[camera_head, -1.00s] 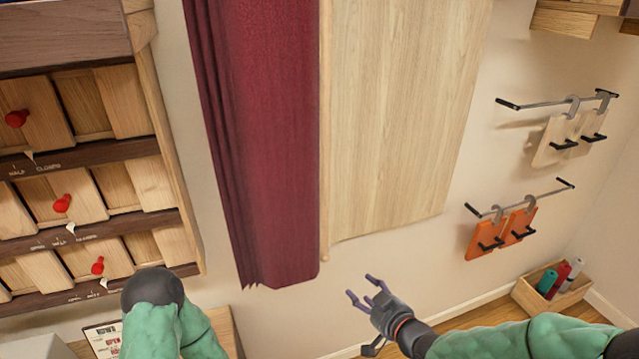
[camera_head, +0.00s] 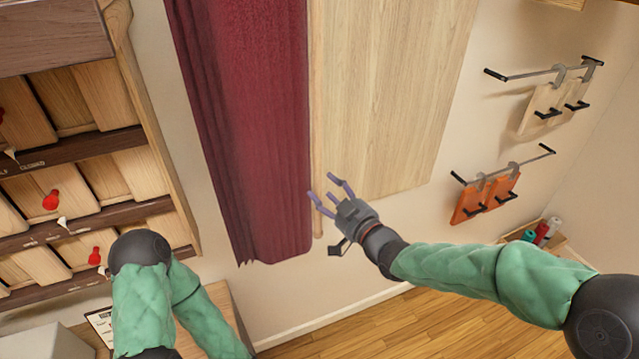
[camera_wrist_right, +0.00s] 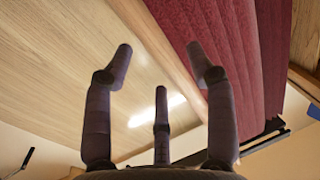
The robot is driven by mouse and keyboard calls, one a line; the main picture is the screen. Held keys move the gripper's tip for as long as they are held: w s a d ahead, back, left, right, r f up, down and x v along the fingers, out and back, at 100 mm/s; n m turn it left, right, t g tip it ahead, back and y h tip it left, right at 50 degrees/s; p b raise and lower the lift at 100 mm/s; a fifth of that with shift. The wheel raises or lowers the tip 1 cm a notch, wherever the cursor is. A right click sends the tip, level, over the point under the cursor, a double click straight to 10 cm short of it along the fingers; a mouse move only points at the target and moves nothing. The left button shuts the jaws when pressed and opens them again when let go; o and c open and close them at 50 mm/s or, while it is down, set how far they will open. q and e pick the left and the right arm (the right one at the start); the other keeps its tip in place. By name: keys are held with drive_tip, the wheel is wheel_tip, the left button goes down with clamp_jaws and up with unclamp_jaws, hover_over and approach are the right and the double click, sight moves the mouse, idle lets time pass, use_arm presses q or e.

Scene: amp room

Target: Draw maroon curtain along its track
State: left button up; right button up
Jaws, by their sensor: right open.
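The maroon curtain (camera_head: 255,130) hangs in folds at the upper middle of the head view, bunched at the left of a pale wooden panel (camera_head: 390,90). A thin wooden pole (camera_head: 317,120) runs along its right edge. My right gripper (camera_head: 325,192) is open and empty, close to the curtain's lower right edge. In the right wrist view its spread fingers (camera_wrist_right: 160,75) show in front of the panel, the pole (camera_wrist_right: 165,50) and the curtain (camera_wrist_right: 225,40); no finger is closed on cloth. The curtain's track is out of view. My left arm shows at lower left, but its gripper does not.
A wooden rack (camera_head: 105,140) with sliding panels and red knobs stands at the left. At the right, wall rails (camera_head: 540,75) hold pale and orange hanging boards (camera_head: 485,197). A box of coloured rolls (camera_head: 545,240) sits low at the right. The floor (camera_head: 400,325) below is clear.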

sight(320, 185)
drive_tip(key=shift+x, duration=1.75)
clamp_jaws()
